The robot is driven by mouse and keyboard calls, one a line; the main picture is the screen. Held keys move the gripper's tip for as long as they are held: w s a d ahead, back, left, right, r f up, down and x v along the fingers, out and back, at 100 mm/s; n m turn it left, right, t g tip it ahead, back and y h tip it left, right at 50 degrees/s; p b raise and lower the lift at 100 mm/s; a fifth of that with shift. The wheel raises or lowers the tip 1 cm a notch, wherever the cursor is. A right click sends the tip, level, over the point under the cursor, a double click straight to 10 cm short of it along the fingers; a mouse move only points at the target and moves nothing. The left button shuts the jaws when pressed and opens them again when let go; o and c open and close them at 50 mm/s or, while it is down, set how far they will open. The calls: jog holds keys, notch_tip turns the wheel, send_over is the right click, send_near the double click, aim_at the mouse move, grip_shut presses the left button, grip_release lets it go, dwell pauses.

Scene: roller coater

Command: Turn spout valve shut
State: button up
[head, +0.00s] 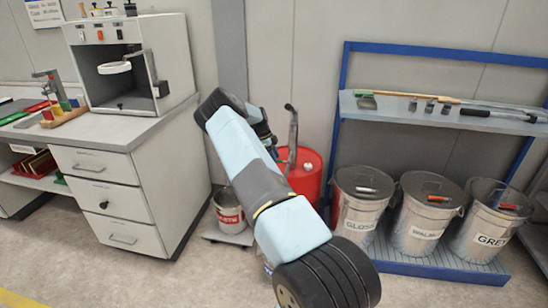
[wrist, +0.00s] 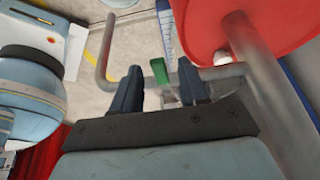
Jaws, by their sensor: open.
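The spout valve's green handle (wrist: 159,71) shows in the wrist view on a grey pipe (wrist: 222,72) close to the red drum (wrist: 250,22). My gripper (wrist: 160,88) is open, its two dark fingers standing apart. The green handle appears in the gap between the fingertips, with space on both sides; I cannot tell how deep it sits between them. In the head view the red drum (head: 308,176) stands behind my arm, which hides the valve and most of the gripper.
A labelled metal bucket (head: 229,208) stands on a low platform (head: 228,236) left of the drum. A drawer cabinet (head: 120,185) is at left. Several lidded bins (head: 421,215) stand at right under a blue rack with a tool shelf (head: 440,112). Floor in front is clear.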

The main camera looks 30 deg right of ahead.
jog(key=v, duration=1.3)
jog(key=shift+w+a+r, duration=0.2)
jog(key=shift+w, duration=0.05)
